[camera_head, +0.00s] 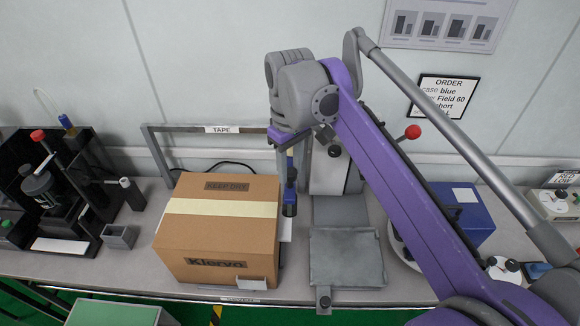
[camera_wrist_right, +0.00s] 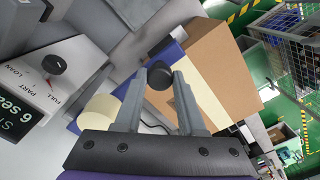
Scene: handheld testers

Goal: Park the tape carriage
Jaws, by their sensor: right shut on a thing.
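The tape carriage (camera_head: 291,188) is a small dark blue block beside the right edge of the cardboard box (camera_head: 215,233). My right gripper (camera_head: 290,150) is above it, pointing down. In the right wrist view, the gripper (camera_wrist_right: 160,88) is shut on the carriage's black round knob (camera_wrist_right: 159,74); blue carriage parts and a cream tape roll (camera_wrist_right: 100,114) show beside the fingers. A cream tape strip (camera_head: 222,208) crosses the box top from left to right. The grey tape frame (camera_head: 155,150), labelled TAPE, stands behind the box; my arm hides its right part.
A grey plate (camera_head: 345,258) lies on the bench right of the box. A blue box (camera_head: 470,215) stands farther right, partly behind my arm. Black equipment with a red-knobbed lever (camera_head: 38,135) fills the left. The bench's front edge is close before the box.

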